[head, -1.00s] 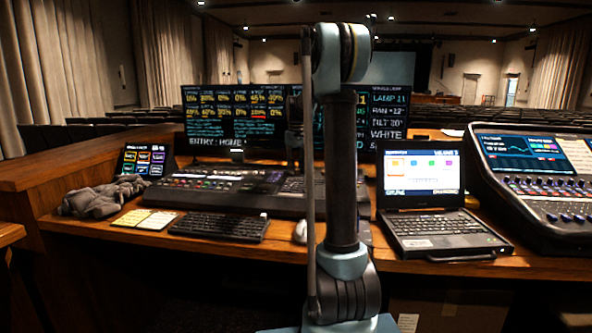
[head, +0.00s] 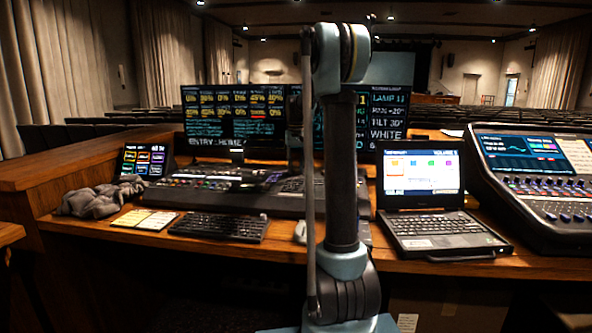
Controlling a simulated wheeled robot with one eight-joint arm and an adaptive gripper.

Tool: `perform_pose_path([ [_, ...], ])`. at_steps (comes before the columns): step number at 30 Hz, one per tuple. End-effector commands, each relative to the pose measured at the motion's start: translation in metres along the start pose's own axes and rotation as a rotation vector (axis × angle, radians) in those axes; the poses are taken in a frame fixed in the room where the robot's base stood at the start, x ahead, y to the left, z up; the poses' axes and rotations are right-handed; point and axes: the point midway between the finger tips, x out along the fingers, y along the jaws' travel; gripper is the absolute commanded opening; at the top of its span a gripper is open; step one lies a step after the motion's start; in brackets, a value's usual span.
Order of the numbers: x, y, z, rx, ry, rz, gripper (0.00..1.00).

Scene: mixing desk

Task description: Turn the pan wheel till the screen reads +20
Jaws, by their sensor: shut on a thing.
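The readout screen (head: 392,112) stands at the back of the desk, partly behind my arm's upright link. Its pan line appears to read +20, with a tilt line below. The wide control console (head: 215,188) lies in front of the screens. My gripper (head: 294,170) is at the console, just left of my upright link, and largely hidden by it. It is shut on the pan wheel, though the fingertips and the wheel itself are too small and covered to see clearly.
A keyboard (head: 218,227), note cards (head: 145,219) and a dark crumpled cloth (head: 100,201) lie at the front left. A small tablet (head: 145,160) stands behind them. A laptop (head: 432,225) and a large mixer (head: 540,190) fill the right side.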

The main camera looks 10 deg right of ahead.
Motion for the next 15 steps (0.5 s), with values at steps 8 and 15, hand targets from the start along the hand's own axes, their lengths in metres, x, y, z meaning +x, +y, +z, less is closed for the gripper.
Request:
perform_pose_path([
  [8,-0.0002,0.0002,-0.0002,0.0,0.0,0.0,0.49],
  [15,-0.0012,0.0001,-0.0001,-0.001,0.0,0.0,0.49],
])
